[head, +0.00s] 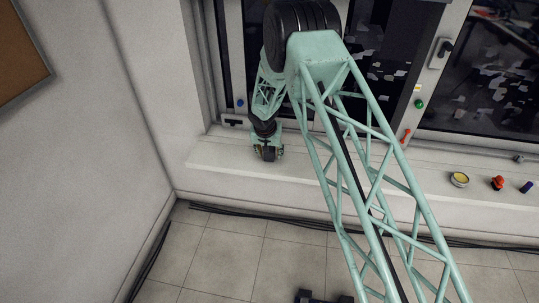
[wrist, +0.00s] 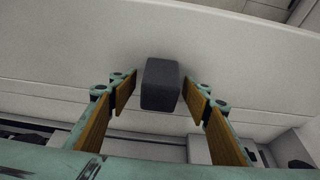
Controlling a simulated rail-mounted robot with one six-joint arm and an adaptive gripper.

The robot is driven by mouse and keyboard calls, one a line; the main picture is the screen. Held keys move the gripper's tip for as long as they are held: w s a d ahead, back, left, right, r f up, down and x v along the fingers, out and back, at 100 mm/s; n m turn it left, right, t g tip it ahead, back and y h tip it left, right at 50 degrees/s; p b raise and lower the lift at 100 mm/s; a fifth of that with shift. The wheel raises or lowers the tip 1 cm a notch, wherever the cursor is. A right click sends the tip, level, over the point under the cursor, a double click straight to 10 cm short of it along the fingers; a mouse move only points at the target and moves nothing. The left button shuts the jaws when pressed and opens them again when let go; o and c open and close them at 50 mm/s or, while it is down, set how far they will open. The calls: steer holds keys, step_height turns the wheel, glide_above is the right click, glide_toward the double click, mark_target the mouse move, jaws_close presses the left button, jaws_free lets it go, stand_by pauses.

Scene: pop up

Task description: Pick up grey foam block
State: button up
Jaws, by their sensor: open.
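The grey foam block (wrist: 160,84) is a dark grey box on the white window sill (wrist: 60,50). In the wrist view it stands between the two wood-faced fingers of my gripper (wrist: 160,98), with a gap showing on each side. My gripper is open and holds nothing. In the head view my gripper (head: 268,153) is low over the left part of the sill, and a dark shape at its tip may be the block, too small to tell.
A yellow round tin (head: 459,179), a red object (head: 497,183) and a dark blue object (head: 526,187) sit farther right on the sill. The window (head: 480,70) stands behind the sill, and the left wall (head: 70,160) is close by. Cables (head: 225,213) run along the floor.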

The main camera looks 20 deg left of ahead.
mark_target(270, 149)
stand_by(0.4)
steer(key=c, duration=0.8)
steer(key=shift+o, duration=0.2)
steer(key=shift+r, duration=0.2)
steer(key=shift+r+p, duration=0.4)
steer(key=shift+r, duration=1.25)
steer(key=shift+s+d+f, duration=0.1)
steer(key=shift+s+d, duration=0.15)
steer(key=shift+s, duration=0.25)
steer(key=s+d+r+b, duration=0.1)
steer(key=s+d+b, duration=0.6)
steer(key=s, duration=0.6)
steer(key=shift+d+r+b, duration=0.15)
steer(key=shift+r+b, duration=0.05)
steer(key=shift+b, duration=0.25)
